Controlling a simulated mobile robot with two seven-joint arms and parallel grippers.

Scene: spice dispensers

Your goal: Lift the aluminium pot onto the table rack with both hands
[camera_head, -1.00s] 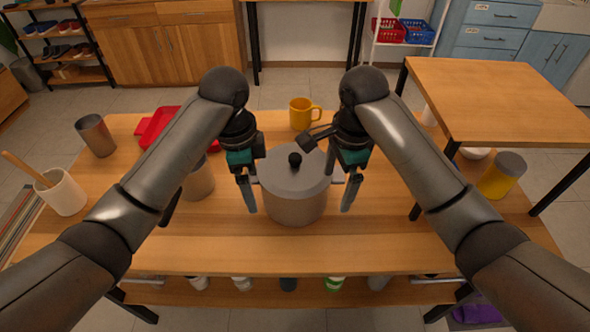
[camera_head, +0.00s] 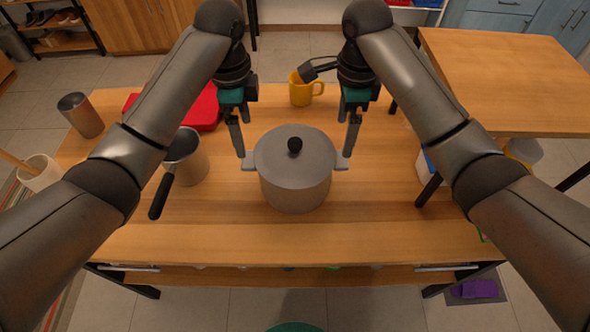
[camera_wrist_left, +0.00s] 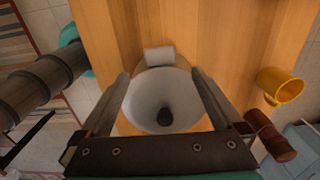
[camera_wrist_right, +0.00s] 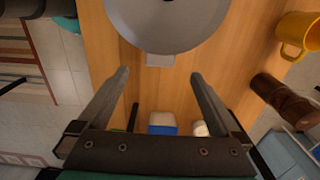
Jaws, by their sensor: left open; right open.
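The aluminium pot (camera_head: 292,185), grey with a black-knobbed lid (camera_head: 295,146), stands upright on the wooden table. Its left handle (camera_head: 248,163) and right handle (camera_head: 342,162) stick out sideways. My left gripper (camera_head: 240,152) is open with its tips close to the left handle. In the left wrist view a handle (camera_wrist_left: 160,55) shows just beyond the tips. My right gripper (camera_head: 346,152) is open near the right handle. In the right wrist view a handle (camera_wrist_right: 160,60) lies just beyond the fingertips. Contact cannot be told. The raised wooden table rack (camera_head: 510,85) stands at the right.
A saucepan (camera_head: 190,160) with a black handle stands left of the pot, with a red tray (camera_head: 203,110) behind it. A yellow mug (camera_head: 302,93) is behind the pot. A metal cup (camera_head: 80,115) is at far left. The table front (camera_head: 300,240) is clear.

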